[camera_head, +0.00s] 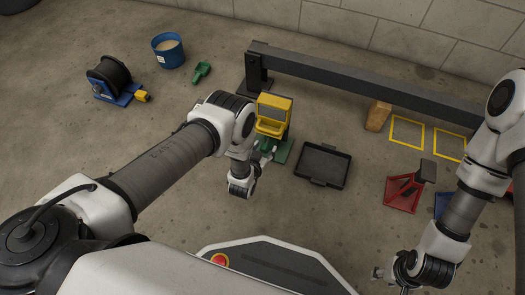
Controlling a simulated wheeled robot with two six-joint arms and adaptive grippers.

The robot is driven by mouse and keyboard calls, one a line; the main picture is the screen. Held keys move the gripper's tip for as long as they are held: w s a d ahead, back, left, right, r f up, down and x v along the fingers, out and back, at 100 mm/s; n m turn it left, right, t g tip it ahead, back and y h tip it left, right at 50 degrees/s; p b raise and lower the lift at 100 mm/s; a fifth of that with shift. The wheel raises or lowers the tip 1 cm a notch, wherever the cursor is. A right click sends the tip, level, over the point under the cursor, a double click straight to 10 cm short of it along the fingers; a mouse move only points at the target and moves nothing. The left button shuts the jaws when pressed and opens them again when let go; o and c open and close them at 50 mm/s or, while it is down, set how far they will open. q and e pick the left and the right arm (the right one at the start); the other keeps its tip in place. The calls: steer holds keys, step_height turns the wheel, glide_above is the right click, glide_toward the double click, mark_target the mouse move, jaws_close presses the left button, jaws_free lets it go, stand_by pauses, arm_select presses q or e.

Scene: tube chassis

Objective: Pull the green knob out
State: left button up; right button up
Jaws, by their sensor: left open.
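A yellow box-like fixture (272,116) stands on a green base (284,150) on the floor near the middle. A small green part (267,144) shows low at its front; I cannot tell for sure that it is the knob. My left gripper (266,158) is open, close in front of this part. The wrist hides some of the gripper, and I cannot tell whether it touches the green part. My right gripper (384,276) is at the bottom right, far from the fixture; its jaws are too small and partly hidden to read.
A black tray (322,165) lies right of the fixture. A dark beam (365,82) runs behind it. A red stand (404,193) and a wooden block (377,116) are farther right. A green object (202,72), blue bucket (169,50) and cable reel (110,76) are back left.

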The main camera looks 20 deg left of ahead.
arm_select(q)
steer(key=v, duration=1.2)
